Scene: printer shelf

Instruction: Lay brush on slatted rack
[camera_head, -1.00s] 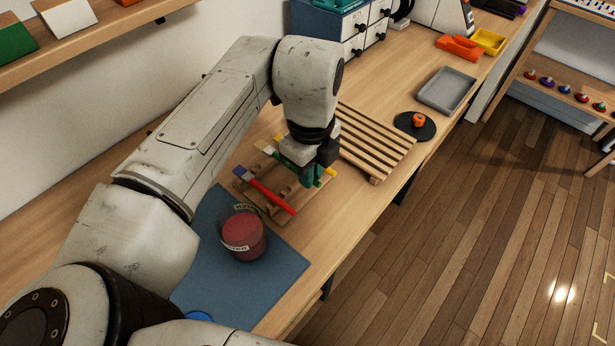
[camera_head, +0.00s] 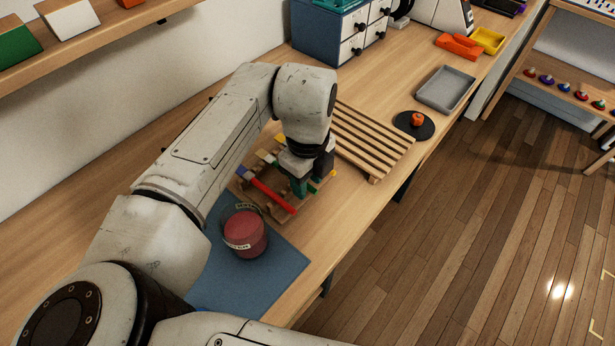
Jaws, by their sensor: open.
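The slatted rack (camera_head: 372,138) is a light wooden frame of parallel slats, lying flat on the bench with its top bare. A smaller wooden holder (camera_head: 277,213) stands to its left. A brush with a red handle and a blue end (camera_head: 272,195) lies across this holder. Another brush lies behind it, with a yellow and white end (camera_head: 265,156) showing; its middle is hidden by my gripper. My gripper (camera_head: 307,184) points down over the holder, open, its fingers low around or beside the partly hidden brush; I cannot tell which.
A dark red can (camera_head: 245,234) stands on a blue mat (camera_head: 275,275) in front of the holder. A black disc with an orange knob (camera_head: 415,124) and a grey tray (camera_head: 446,90) lie beyond the slatted rack. A blue-sided drawer unit (camera_head: 325,32) stands behind.

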